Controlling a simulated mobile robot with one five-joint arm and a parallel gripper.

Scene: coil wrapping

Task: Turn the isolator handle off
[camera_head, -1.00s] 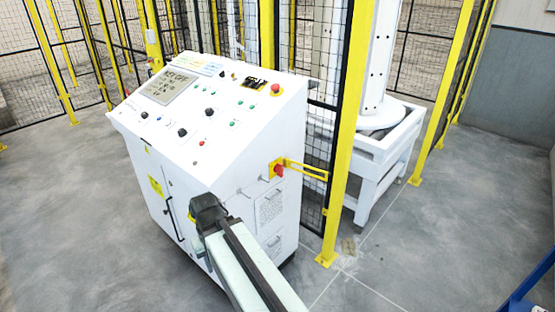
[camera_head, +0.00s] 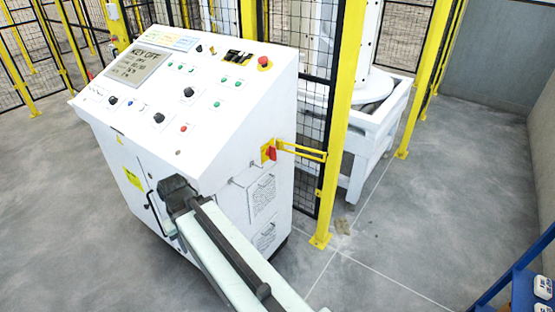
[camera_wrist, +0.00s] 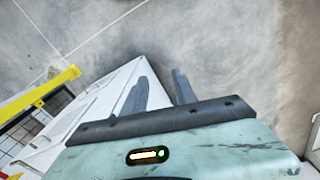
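The isolator handle (camera_head: 271,153) is a small red knob on a yellow plate, on the right side face of the white control cabinet (camera_head: 225,160) in the head view. Its exact turn is too small to tell. My arm reaches in from the bottom, and its dark end overlaps the cabinet's lower front, left of and below the handle. My gripper's fingers do not show clearly there. In the wrist view my gripper (camera_wrist: 160,76) has its two grey fingers apart with nothing between them. The cabinet's white side lies to their left. The handle is not visible in the wrist view.
A yellow bracket (camera_head: 303,151) runs beside the handle to a yellow fence post (camera_head: 334,150). The cabinet's sloped top carries a display (camera_head: 142,66) reading KEY OFF and several knobs. A blue rack (camera_head: 522,290) stands at the lower right. Grey floor (camera_head: 430,220) is open between.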

